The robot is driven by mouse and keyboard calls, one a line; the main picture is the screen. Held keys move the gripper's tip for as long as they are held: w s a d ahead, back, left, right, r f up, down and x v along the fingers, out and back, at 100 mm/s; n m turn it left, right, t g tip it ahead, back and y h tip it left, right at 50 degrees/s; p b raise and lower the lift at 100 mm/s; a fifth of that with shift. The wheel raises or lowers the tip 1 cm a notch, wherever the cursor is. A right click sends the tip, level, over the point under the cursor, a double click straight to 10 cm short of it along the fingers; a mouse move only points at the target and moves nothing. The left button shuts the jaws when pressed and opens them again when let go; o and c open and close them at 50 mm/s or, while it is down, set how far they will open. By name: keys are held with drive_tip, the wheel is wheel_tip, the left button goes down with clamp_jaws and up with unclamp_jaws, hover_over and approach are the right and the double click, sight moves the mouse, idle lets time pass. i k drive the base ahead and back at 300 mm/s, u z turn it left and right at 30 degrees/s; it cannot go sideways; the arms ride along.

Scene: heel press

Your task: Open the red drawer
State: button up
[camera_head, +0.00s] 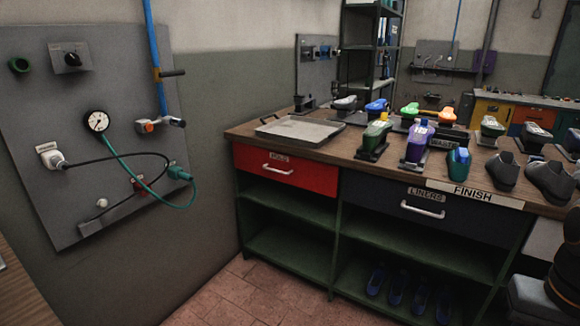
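The red drawer (312,178) is at the left end of the workbench, just under the top. Its front looks flush with the bench frame, so it is shut. A pale bar handle (277,170) is fixed across its front, with a small label (280,158) above it. Nothing covers the drawer front or handle. My gripper is not in view; only dark parts of what seem to be my arm show at the lower right edge.
A dark drawer (400,208) with a pale handle sits right of the red one. The wooden benchtop (245,131) holds a metal tray (298,131) and several shoe forms. Open green shelves (290,205) lie below. A wall panel (60,110) with a hose is left. The tiled floor (240,296) in front is clear.

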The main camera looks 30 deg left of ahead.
sight(317, 176)
drive_tip(key=u, duration=0.25)
drive_tip(key=i, duration=0.75)
drive_tip(key=u, duration=0.8)
drive_tip(key=i, duration=0.75)
drive_tip(key=u, duration=0.05)
